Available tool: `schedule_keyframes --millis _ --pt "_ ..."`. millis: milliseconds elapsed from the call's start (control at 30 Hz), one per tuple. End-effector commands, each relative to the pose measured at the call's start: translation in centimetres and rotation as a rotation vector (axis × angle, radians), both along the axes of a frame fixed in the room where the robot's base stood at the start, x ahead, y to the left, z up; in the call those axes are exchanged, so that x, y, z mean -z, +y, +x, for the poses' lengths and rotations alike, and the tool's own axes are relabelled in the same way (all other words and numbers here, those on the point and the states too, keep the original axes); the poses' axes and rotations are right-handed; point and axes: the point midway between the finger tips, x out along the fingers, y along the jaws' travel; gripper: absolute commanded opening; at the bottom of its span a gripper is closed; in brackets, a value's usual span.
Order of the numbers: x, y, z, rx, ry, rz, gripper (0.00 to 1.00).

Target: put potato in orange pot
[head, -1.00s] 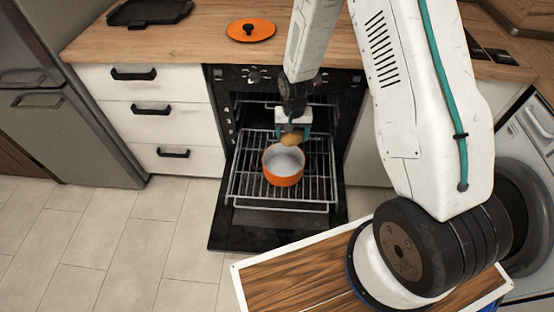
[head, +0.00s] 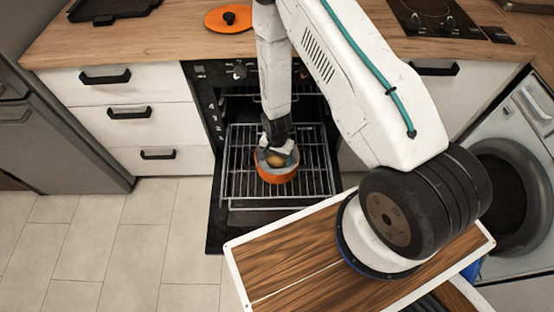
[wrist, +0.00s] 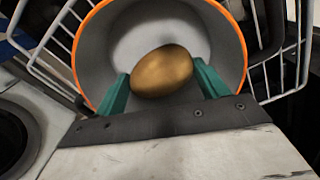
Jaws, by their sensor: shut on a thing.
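The potato (wrist: 162,71) is brown and held between the two green fingertips of my gripper (wrist: 163,84) in the wrist view. It also shows in the head view (head: 276,160), at the mouth of the orange pot (head: 277,175). The pot, orange outside and grey inside, stands on the pulled-out oven rack. In the wrist view the pot's rim (wrist: 241,38) surrounds the potato and the fingertips. My gripper (head: 278,155) is shut on the potato, pointing down into the pot. Whether the potato touches the pot's floor I cannot tell.
The wire rack (head: 240,180) extends over the open oven door. An orange lid (head: 229,20) and a black tray (head: 110,9) lie on the wooden counter. White drawers (head: 120,110) stand left of the oven; a washing machine (head: 515,175) stands at the right.

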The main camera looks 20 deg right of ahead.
Motion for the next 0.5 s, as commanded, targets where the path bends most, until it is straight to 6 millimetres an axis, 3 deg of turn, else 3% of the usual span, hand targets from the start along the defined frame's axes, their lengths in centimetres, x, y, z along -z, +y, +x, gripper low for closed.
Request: schedule_keyframes --millis 133,500 --pt "2.0 -0.1 0.0 0.003 0.001 0.000 0.42" --pt "2.4 -0.2 0.0 0.004 0.000 0.000 0.42"
